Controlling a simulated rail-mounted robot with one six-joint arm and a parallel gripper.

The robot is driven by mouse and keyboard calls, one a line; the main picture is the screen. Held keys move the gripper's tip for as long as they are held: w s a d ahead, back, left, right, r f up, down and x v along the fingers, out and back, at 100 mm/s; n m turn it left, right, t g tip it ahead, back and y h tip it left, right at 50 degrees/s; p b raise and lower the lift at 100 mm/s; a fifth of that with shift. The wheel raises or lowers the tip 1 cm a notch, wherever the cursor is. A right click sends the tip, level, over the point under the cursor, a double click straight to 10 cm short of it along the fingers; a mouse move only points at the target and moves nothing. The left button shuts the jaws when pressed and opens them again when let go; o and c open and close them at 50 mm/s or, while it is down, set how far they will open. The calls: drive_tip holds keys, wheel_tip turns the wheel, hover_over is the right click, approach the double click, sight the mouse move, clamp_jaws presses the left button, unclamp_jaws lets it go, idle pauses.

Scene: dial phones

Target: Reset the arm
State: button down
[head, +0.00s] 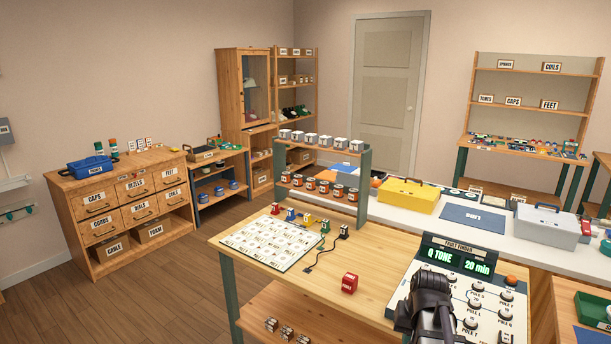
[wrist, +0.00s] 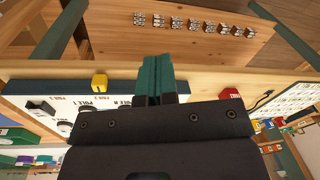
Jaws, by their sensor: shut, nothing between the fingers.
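My gripper (wrist: 157,78) shows in the wrist view as two teal fingers pressed together with nothing between them. They point past the front edge of the wooden workbench (wrist: 210,72). In the head view the dark end of my arm (head: 428,300) is over the left front part of the fault finder panel (head: 400,314), and the fingertips are hidden. The panel has a lit display (head: 460,258) reading "Q TONE" and "20 min", with several knobs below. It also shows at the left of the wrist view (wrist: 60,100), beside a yellow piece (wrist: 99,82).
A red block (head: 349,284) stands on the bench left of the panel. Further left lie a white printed board (head: 262,240) and several small coloured pieces. A two-tier rack (head: 364,180) rises at the back edge. The lower shelf (head: 265,310) holds several small blocks. Bare wood surrounds the red block.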

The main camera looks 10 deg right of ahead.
drive_tip(key=s+a+n, duration=0.1)
drive_tip(key=a+n, duration=0.1)
drive_tip(key=a, duration=0.9)
drive_tip(key=s+a+n+g, duration=0.1)
drive_tip(key=a+n, duration=0.2)
drive_tip(key=a, duration=0.8)
drive_tip(key=shift+s+r+n+h+p, duration=0.3)
drive_tip(key=shift+s+r+h, duration=0.1)
